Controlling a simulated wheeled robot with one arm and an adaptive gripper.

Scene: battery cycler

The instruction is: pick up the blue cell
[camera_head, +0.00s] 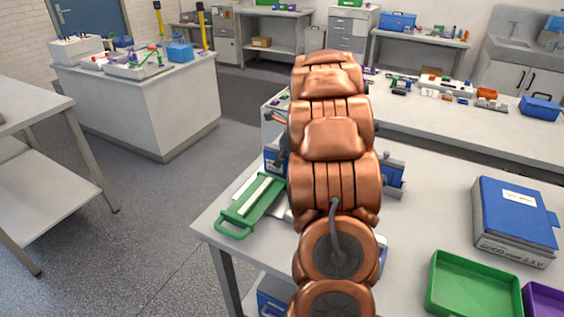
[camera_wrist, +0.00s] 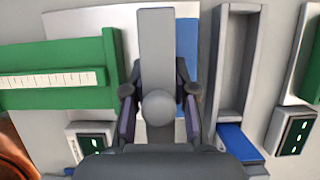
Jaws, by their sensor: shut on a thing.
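My gripper (camera_wrist: 159,108) is in the lower middle of the wrist view, its two dark fingers closed in around a grey bar (camera_wrist: 156,45) with a round grey knob (camera_wrist: 158,107). The fingertips sit on either side of the knob; the exact contact is hard to make out. A blue flat piece (camera_wrist: 187,42) shows behind the bar on its right, partly hidden. I cannot clearly make out a blue cell between the fingers. In the head view my arm hides the gripper and what it holds.
A green frame with a white scale (camera_wrist: 60,79) lies left of the gripper, and a grey channel (camera_wrist: 236,65) stands right. On the near table are a blue box (camera_head: 513,215) and a green tray (camera_head: 470,287). The tabletop (camera_head: 435,185) before the box is clear.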

